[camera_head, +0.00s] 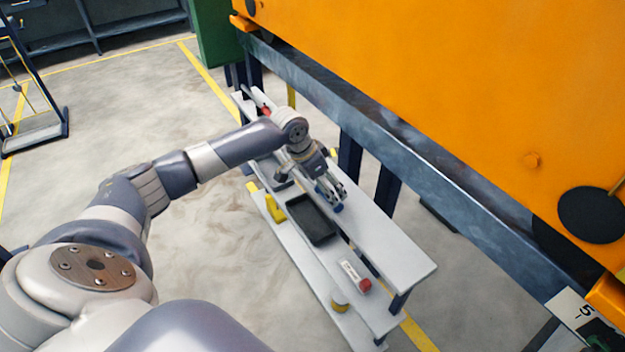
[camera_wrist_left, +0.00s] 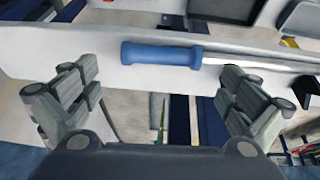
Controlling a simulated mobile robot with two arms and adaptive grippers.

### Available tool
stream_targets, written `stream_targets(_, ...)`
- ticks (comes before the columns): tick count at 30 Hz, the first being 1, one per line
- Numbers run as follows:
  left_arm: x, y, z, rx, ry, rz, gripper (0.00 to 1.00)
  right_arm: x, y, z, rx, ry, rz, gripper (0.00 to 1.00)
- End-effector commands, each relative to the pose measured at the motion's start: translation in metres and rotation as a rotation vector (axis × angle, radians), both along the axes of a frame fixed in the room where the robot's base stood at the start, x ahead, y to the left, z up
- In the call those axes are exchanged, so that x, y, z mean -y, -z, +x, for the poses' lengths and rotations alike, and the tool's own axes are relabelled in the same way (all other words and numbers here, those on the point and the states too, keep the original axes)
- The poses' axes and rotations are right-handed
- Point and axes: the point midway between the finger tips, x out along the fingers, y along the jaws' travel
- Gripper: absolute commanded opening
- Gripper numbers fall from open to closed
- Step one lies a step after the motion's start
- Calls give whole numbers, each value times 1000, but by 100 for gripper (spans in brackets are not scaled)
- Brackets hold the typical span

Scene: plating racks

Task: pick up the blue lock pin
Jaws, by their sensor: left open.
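The blue lock pin shows in the left wrist view as a thick blue handle (camera_wrist_left: 160,54) with a thin metal shaft running off to the right. It lies on a light grey shelf (camera_wrist_left: 60,50). My left gripper (camera_wrist_left: 160,85) is open, with one finger on each side of the blue handle in that view and nothing held. In the head view, my left gripper (camera_head: 333,193) reaches down over the upper shelf (camera_head: 395,240) of a rack; a bit of blue (camera_head: 338,208) shows at its fingertips. My right gripper is not in view.
A black tray (camera_head: 311,220) and a yellow item (camera_head: 276,208) sit on a lower shelf. A white-and-red item (camera_head: 353,275) lies near its front end. A large orange machine (camera_head: 450,80) on a dark beam stands close along the right.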

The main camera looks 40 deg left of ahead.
Motion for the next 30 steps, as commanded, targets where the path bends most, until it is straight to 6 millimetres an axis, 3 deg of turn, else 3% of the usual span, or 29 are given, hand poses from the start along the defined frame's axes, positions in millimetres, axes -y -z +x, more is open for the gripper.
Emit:
stream_targets(9, 6, 32, 15, -2, 0, 1, 100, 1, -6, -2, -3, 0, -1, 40)
stream_targets(17, 6, 34, 15, -1, 0, 0, 100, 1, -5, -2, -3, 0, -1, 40)
stream_targets(24, 7, 34, 15, -1, 0, 0, 46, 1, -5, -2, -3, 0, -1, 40)
stream_targets(27, 7, 33, 16, 1, 1, 0, 35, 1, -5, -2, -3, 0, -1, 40)
stream_targets(30, 7, 33, 16, 0, 1, 0, 35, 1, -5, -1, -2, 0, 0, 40)
